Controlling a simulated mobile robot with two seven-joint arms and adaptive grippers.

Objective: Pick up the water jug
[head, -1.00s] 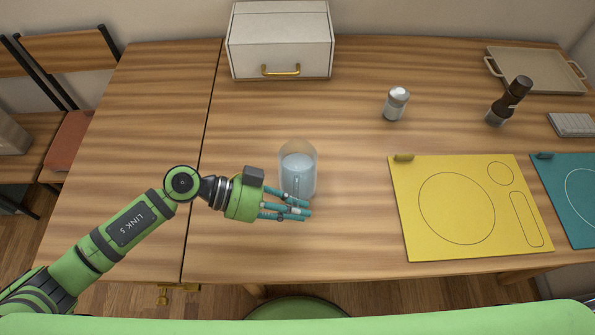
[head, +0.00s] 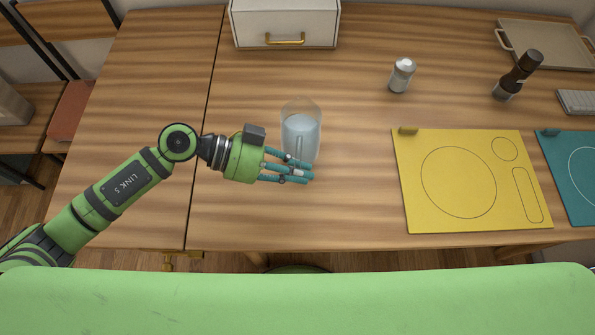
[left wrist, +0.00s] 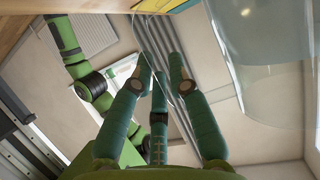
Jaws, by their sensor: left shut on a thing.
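The water jug (head: 300,122) is a clear, upright vessel with pale bluish water in it, left of the middle of the brown table. My left gripper (head: 300,172) is at its near side, with teal fingers shut on the jug's handle, which they partly hide. I cannot tell whether the jug's base touches the table. In the left wrist view the jug (left wrist: 262,45) is a large clear curved wall at the upper right, beside the left gripper's fingers (left wrist: 162,80). My right gripper is not in view.
A white box with a brass handle (head: 285,24) stands behind the jug. A white-capped shaker (head: 402,76), a dark grinder (head: 518,75) and a beige tray (head: 548,44) are to the right. A yellow mat (head: 425,215) and a teal mat (head: 575,205) lie nearer. The table left of the jug is clear.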

